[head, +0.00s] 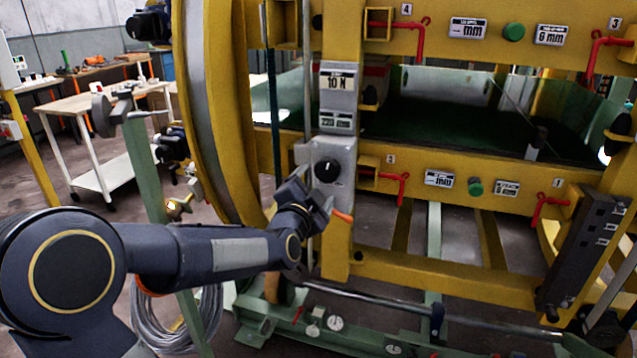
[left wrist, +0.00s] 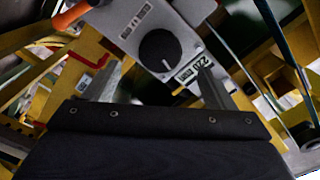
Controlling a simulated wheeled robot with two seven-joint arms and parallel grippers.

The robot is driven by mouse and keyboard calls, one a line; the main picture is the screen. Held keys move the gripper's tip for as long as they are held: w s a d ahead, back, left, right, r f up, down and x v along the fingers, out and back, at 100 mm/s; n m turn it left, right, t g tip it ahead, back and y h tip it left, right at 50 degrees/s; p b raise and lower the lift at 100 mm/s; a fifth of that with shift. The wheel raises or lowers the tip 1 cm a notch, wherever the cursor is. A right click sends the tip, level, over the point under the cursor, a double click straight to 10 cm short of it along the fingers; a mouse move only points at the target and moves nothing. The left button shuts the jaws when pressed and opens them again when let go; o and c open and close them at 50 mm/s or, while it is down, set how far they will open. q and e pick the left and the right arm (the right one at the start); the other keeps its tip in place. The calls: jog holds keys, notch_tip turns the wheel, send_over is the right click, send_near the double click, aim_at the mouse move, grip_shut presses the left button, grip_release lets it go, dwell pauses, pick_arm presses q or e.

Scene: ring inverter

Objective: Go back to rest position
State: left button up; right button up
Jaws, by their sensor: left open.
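My left gripper (head: 318,200) is open and empty in front of the grey control panel (head: 342,150) on the yellow ring inverter frame (head: 215,110). A round black knob (head: 327,171) sits on that panel, just above the gripper. In the left wrist view the two fingers of the left gripper (left wrist: 157,78) are spread apart, with the black knob (left wrist: 160,50) beyond them and apart from them. An orange handle (head: 342,216) shows beside the gripper. My right gripper is not in view.
Red levers (head: 403,188) and green buttons (head: 475,187) line the yellow beams to the right. A green post (head: 146,170) and coiled cable (head: 180,318) stand near my left arm. A wheeled table (head: 95,103) is at the back left. Open floor shows between the table and ring.

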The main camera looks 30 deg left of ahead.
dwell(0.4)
pick_arm(q)
jog(key=s+d+f+n+g+h, duration=0.3)
jog(key=s+d+f+g, duration=0.15)
jog(key=s, duration=0.55)
jog(key=s+d+f+n+g+h, duration=0.25)
jog(key=s+d+f, duration=0.3)
jog(key=s, duration=0.45)
jog(key=s+d+f+n+g+h, duration=0.3)
jog(key=s+d+f+n+g, duration=0.15)
jog(key=s, duration=0.55)
notch_tip(320, 180, up, 15)
jog(key=p, duration=1.4)
jog(key=shift+d+m, duration=0.3)
jog(key=shift+m, duration=0.1)
jog(key=shift+f, duration=0.1)
